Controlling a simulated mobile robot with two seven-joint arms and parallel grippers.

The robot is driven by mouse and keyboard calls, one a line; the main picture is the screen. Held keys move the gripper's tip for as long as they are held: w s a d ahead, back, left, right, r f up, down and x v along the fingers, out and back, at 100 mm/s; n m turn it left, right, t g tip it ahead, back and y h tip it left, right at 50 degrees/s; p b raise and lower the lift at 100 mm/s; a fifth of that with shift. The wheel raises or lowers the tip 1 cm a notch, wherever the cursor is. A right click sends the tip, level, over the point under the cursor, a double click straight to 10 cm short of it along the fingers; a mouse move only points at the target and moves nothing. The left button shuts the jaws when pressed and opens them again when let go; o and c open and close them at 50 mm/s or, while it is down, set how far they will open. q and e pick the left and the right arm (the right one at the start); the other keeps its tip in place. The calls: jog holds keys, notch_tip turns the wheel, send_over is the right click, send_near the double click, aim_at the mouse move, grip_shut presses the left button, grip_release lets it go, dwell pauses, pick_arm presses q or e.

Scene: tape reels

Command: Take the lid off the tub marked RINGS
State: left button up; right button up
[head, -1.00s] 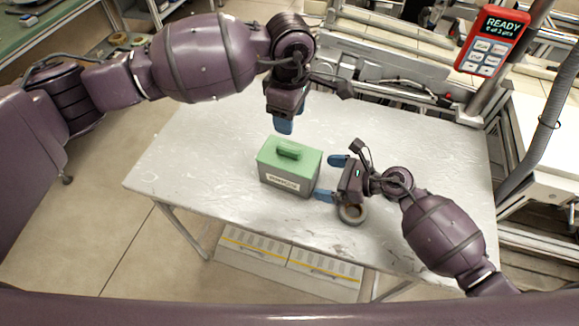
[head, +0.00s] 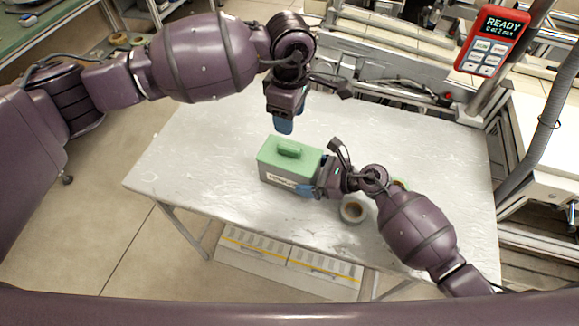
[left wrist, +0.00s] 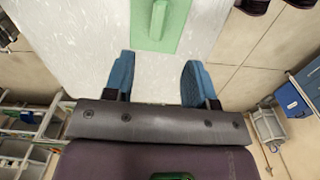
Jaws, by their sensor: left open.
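A grey tub (head: 277,181) with a green lid (head: 303,158) stands on the table; the lid is on it and has a raised green handle (head: 289,149). The white label on its front is partly covered and too small to read. My left gripper (head: 284,127) is open and empty, just beyond the lid. In the left wrist view, the lid (left wrist: 143,40) lies ahead of its two blue fingers (left wrist: 158,82). My right gripper (head: 308,188) is at the tub's right end, one blue finger along the front wall. Its other finger is hidden, so its grip is unclear.
A tape reel (head: 353,210) lies on the white table (head: 210,150) near my right arm, and another reel (head: 400,185) is partly hidden behind that arm. The table's left part is clear. A red handset (head: 492,40) reading READY hangs at upper right.

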jog(key=shift+c, duration=1.1)
pick_arm(q)
jog(key=shift+o, duration=0.6)
pick_arm(e)
jog(key=shift+c, duration=0.5)
pick_arm(q)
jog(key=shift+o, duration=1.3)
jog(key=shift+s+d+f, duration=0.1)
jog(key=shift+s, duration=0.05)
jog(key=o, duration=0.4)
jog(key=s+d+g+h, duration=0.1)
jog(key=s+d+h, duration=0.1)
jog(key=s+d+f+m+g+h, duration=0.1)
jog(key=s+d+h, duration=0.1)
jog(key=s, duration=0.1)
jog(key=s+d+f+g+h, duration=0.1)
jog(key=s+d+h, duration=0.1)
jog(key=shift+s+d+f, duration=0.15)
jog(key=shift+s+d, duration=0.25)
jog(key=n+t, duration=1.9)
jog(key=t, duration=0.1)
send_near(288, 151)
jog(key=shift+h, duration=0.4)
jog(key=x, duration=1)
jog(key=shift+w+a, duration=0.1)
jog(key=shift+a, duration=0.1)
